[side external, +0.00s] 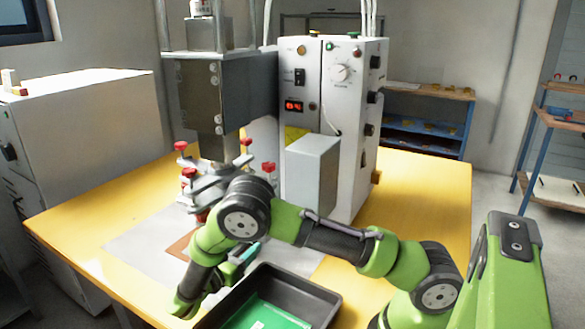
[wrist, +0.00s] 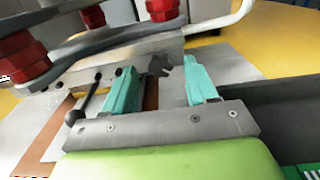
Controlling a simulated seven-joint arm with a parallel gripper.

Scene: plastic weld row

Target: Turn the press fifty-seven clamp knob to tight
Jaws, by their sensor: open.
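The press (side external: 215,95) is a dark grey column over a metal clamp fixture with several red knobs (side external: 268,167). Red ribbed knobs (wrist: 162,8) also show at the top of the wrist view. No label shows which is the clamp knob. My gripper (side external: 245,254) is low in front of the fixture. In the wrist view my gripper (wrist: 158,72) has its two teal fingers apart. Between their tips, a dark grey lobed part (wrist: 160,67) shows by the metal plate; I cannot tell its depth. A black ball-ended lever (wrist: 88,103) shows left of the left finger.
A black tray (side external: 315,293) with a green bottom stands close to the right of my gripper. A white control cabinet (side external: 345,150) and grey box (side external: 313,165) stand behind my arm. The yellow table (side external: 425,190) has free room at right.

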